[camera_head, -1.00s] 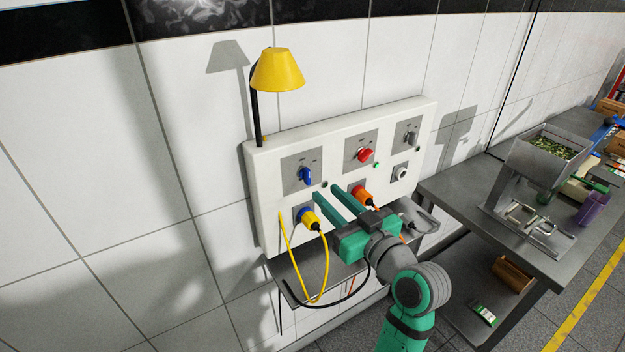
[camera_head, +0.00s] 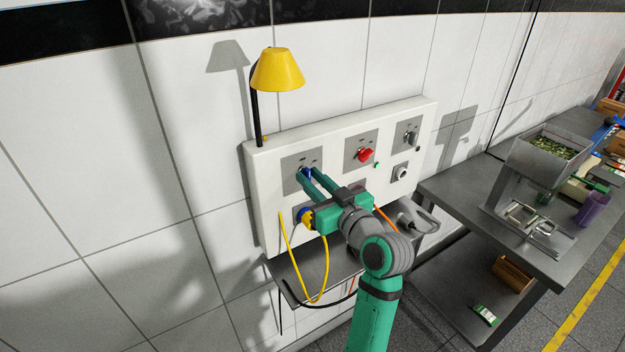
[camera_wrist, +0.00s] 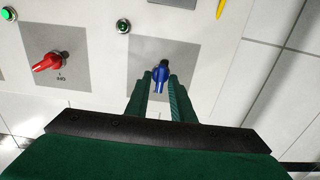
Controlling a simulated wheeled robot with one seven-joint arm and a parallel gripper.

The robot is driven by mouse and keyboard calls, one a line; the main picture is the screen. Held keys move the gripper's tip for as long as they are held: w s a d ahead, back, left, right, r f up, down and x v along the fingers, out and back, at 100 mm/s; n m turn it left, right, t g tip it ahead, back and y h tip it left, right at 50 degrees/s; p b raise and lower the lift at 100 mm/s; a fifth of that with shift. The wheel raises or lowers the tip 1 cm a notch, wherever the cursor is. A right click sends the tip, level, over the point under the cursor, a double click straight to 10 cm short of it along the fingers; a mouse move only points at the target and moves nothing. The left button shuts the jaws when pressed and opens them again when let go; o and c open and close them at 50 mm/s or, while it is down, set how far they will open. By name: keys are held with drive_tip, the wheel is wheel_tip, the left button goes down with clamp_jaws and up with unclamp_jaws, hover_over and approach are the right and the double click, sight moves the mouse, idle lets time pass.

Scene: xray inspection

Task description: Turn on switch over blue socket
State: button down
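The blue switch (camera_head: 304,171) is on a grey plate at the upper left of the white panel, partly hidden by my fingertips. Below it is the blue socket (camera_head: 301,212) with a yellow plug (camera_head: 308,222) in it, partly covered by my gripper. My gripper (camera_head: 308,174) is open at the blue switch. In the wrist view, the blue switch (camera_wrist: 160,73) lies between the tips of my two green fingers (camera_wrist: 160,90), one on each side. I cannot tell whether either finger touches it.
On the white panel (camera_head: 262,200), a red switch (camera_head: 365,154) and a grey switch (camera_head: 410,138) sit to the right. A yellow lamp (camera_head: 278,70) stands above. A yellow cable (camera_head: 284,255) hangs below, and a metal table (camera_head: 455,200) stands at the right.

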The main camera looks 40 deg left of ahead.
drive_tip(key=shift+m, duration=0.4)
drive_tip(key=m, duration=1.1)
drive_tip(key=shift+w+d+f, duration=0.1)
drive_tip(key=shift+w+f, duration=0.05)
drive_tip(key=shift+w, duration=0.05)
drive_tip(key=shift+m, duration=0.3)
drive_tip(key=shift+s, duration=0.1)
drive_tip(key=c, duration=1.8)
unclamp_jaws()
drive_tip(key=shift+c, duration=0.2)
